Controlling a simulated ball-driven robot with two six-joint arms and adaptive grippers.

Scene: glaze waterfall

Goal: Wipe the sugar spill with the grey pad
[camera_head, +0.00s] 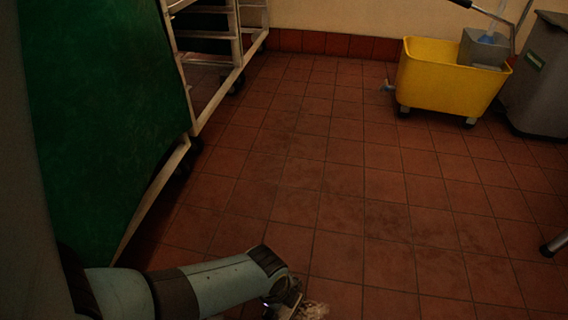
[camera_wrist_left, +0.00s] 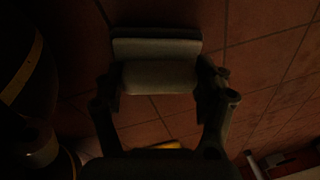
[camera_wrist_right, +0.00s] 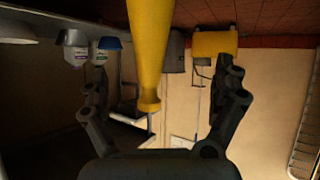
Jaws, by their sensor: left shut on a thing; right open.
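My left gripper (camera_wrist_left: 158,76) is shut on the grey pad (camera_wrist_left: 158,47), a pale block with a thicker part between the fingers, above red floor tiles. In the head view my left arm reaches to the bottom edge, where its gripper (camera_head: 287,300) is partly cut off.
A yellow mop bucket (camera_head: 440,80) on wheels stands at the back right beside a grey bin (camera_head: 540,80). A green-covered rack (camera_head: 105,110) on casters lines the left. The tiled floor (camera_head: 330,180) between is clear. A yellow pole-like thing (camera_wrist_right: 150,50) crosses the right wrist view.

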